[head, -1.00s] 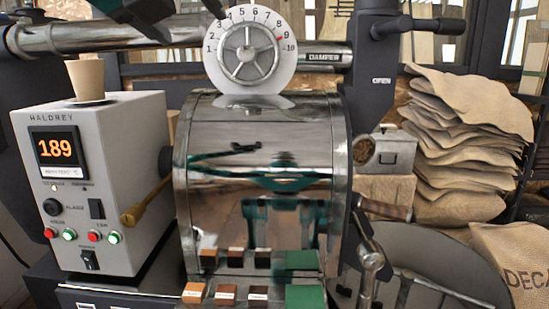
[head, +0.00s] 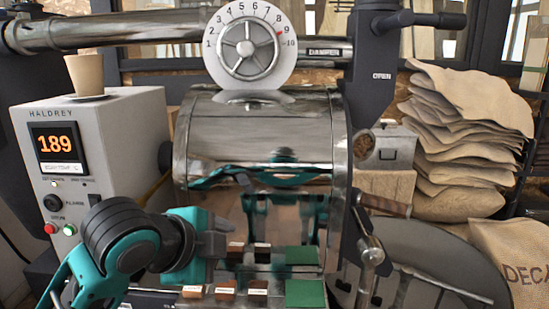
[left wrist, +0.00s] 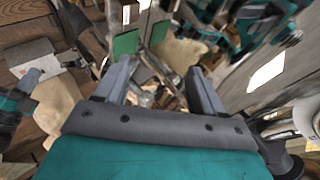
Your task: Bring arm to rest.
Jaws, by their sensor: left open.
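My left arm comes in from the lower left in the head view. Its gripper (head: 218,245) is in front of the roaster drum, above the left end of the row of small sample blocks, holding nothing that I can see. In the left wrist view its two grey fingers (left wrist: 160,82) stand wide apart with nothing clasped between them. A teal and grey part at the left edge of that view looks like my right gripper (left wrist: 25,88), but its jaws are unclear. The head view shows no right arm.
The polished roaster drum (head: 260,135) stands close ahead and mirrors my arms. A grey control box (head: 110,130) reading 189 carries a paper cup (head: 86,73). A green square (head: 305,293) lies beside the brown blocks (head: 225,290). Burlap sacks (head: 465,130) are stacked at right.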

